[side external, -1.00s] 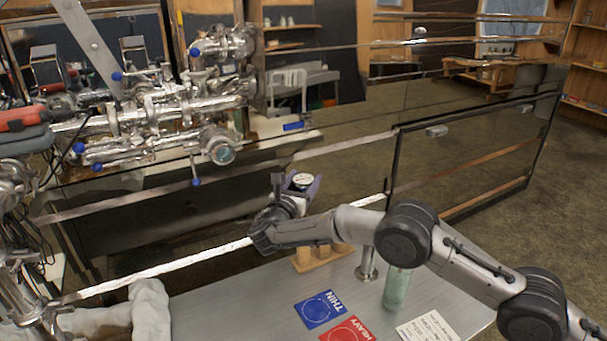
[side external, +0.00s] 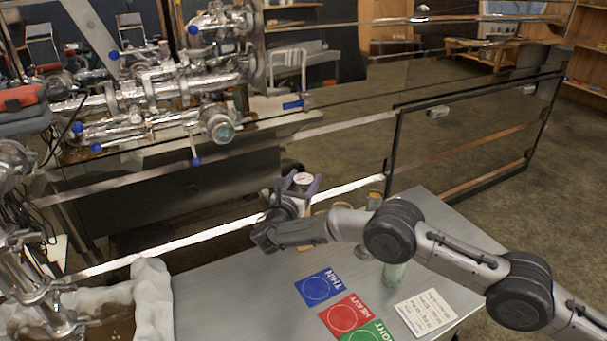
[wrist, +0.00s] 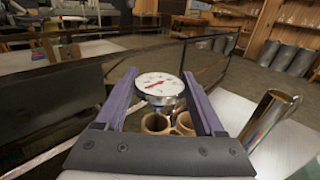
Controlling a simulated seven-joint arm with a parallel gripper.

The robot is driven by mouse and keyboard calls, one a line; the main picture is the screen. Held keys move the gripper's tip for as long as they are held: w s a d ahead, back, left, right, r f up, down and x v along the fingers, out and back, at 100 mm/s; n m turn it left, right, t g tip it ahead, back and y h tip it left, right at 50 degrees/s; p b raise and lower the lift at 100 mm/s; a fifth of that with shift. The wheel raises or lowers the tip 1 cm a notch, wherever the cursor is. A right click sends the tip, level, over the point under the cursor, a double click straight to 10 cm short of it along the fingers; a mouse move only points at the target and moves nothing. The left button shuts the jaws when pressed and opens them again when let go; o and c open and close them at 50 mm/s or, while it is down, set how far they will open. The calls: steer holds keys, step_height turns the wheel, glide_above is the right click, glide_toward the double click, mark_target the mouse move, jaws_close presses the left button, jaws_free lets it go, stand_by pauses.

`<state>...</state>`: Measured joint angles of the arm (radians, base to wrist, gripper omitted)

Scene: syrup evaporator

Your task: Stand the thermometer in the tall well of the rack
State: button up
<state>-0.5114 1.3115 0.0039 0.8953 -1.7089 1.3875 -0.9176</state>
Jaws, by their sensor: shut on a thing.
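The thermometer, with a round white dial and red needle, is between the purple-sided fingers of my gripper (wrist: 160,92). The wooden rack shows two round well mouths (wrist: 156,123) just below and beyond the dial in the wrist view. In the side view, my arm mostly hides the rack (side external: 341,205). I cannot tell which well is tall or whether the stem is over one.
A shiny metal cylinder (wrist: 268,115) stands right of the rack. A pale green bottle (side external: 393,273) stands on the table near my arm. THIN (side external: 319,287) and HEAVY (side external: 346,315) cards and a white note (side external: 426,310) lie on the table. Metal piping is left.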

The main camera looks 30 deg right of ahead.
steer(key=shift+f, duration=2.35)
steer(key=o, duration=1.2)
steer(key=shift+c, duration=0.2)
steer(key=v, duration=0.7)
steer(key=shift+s, duration=0.2)
steer(key=shift+a, duration=0.15)
